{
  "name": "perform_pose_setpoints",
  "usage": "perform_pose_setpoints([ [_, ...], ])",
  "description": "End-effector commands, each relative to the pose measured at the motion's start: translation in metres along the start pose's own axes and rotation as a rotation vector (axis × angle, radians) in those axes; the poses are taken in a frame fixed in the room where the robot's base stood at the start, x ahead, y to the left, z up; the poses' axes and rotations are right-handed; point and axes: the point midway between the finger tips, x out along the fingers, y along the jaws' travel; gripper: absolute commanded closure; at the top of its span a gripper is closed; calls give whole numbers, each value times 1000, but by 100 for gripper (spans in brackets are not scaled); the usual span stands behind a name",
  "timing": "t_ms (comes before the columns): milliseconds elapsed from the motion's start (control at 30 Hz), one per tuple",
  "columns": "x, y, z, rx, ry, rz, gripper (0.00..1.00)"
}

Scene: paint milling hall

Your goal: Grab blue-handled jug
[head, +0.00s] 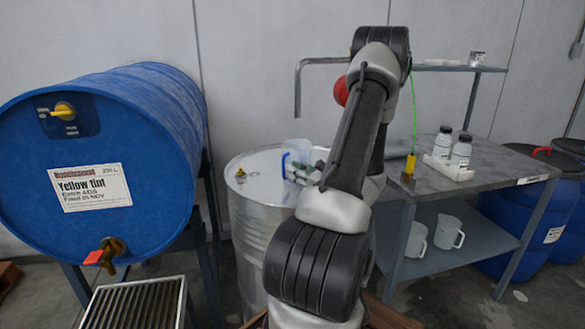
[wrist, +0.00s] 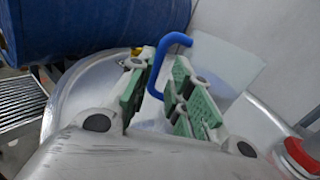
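The blue-handled jug (head: 299,150) is pale and translucent and stands on the lid of the steel drum (head: 262,215). My arm and gripper hide part of it in the head view. In the wrist view its clear body (wrist: 226,62) is beyond the right finger, and its blue handle (wrist: 168,42) reaches down between my two green-padded fingers. My gripper (wrist: 160,78) is open, with one finger on each side of the handle. A gap shows between the pads, and I see no firm contact. In the head view my gripper (head: 305,172) is beside the jug, low over the lid.
A blue drum (head: 140,140) labelled Yellow tint lies on a stand at left, above a grated tray (head: 135,305). A bench (head: 500,165) at right holds white bottles (head: 461,150) in a tray; white jugs (head: 448,232) stand on its lower shelf. A bent pipe (head: 298,88) hangs behind.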

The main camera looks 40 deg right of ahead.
Motion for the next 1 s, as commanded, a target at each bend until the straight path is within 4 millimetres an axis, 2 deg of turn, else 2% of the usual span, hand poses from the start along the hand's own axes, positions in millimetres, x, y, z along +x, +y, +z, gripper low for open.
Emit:
perform_pose_setpoints([
  [200,34,4,-2,-1,0,6,80],
  [367,52,3,-2,-2,1,3,80],
  [600,54,3,-2,-1,1,2,80],
  [733,54,3,-2,-1,1,2,100],
  [1000,54,3,-1,-4,-1,2,100],
])
